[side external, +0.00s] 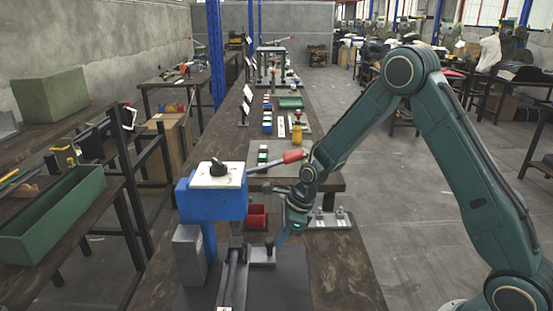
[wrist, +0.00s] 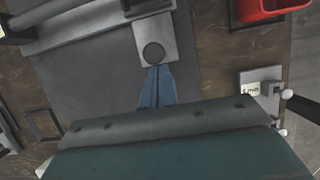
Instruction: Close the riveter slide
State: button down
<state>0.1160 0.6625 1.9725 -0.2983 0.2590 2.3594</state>
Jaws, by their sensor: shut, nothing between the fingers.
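The blue riveter (side external: 212,203) with a white top stands at the near end of the workbench. Its grey slide rails (side external: 234,278) run along the base below the head; they also show at upper left in the wrist view (wrist: 95,28). A grey slide plate (side external: 262,257) sticks out to the right of the rails and carries a dark round knob (wrist: 153,53). My gripper (wrist: 157,72) is shut and empty, pointing down with its fingertips right beside the knob. I cannot tell whether they touch it. In the side view my gripper (side external: 271,240) is partly hidden.
A red bin (side external: 257,216) stands behind the slide plate, at upper right in the wrist view. A grey fixture (side external: 330,219) sits right of my gripper. Bare bench top is clear at front right.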

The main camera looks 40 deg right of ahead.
jog(key=shift+w+a+r, duration=0.1)
jog(key=shift+w+a, duration=0.05)
jog(key=shift+a, duration=0.05)
jog(key=shift+s+d, duration=0.4)
jog(key=shift+d, duration=0.05)
jog(key=shift+s+d, duration=1.2)
jog(key=shift+d, duration=0.05)
jog(key=v, duration=0.9)
jog(key=shift+r, duration=0.35)
jog(key=shift+s+d, duration=0.1)
jog(key=shift+s, duration=0.05)
jog(key=s+a+r+n+t+h, duration=0.1)
jog(key=s+a+r+n+h, duration=0.15)
jog(key=s+r+n, duration=1.1)
jog(key=s+n, duration=0.4)
jog(key=n, duration=0.1)
jog(key=s+a+r+n+t, duration=0.1)
jog(key=s+r+n, duration=0.1)
jog(key=s+n, duration=0.4)
jog(key=shift+s+r+n+t, duration=0.3)
jog(key=shift+s+r+n, duration=0.1)
jog(key=shift+n, duration=0.85)
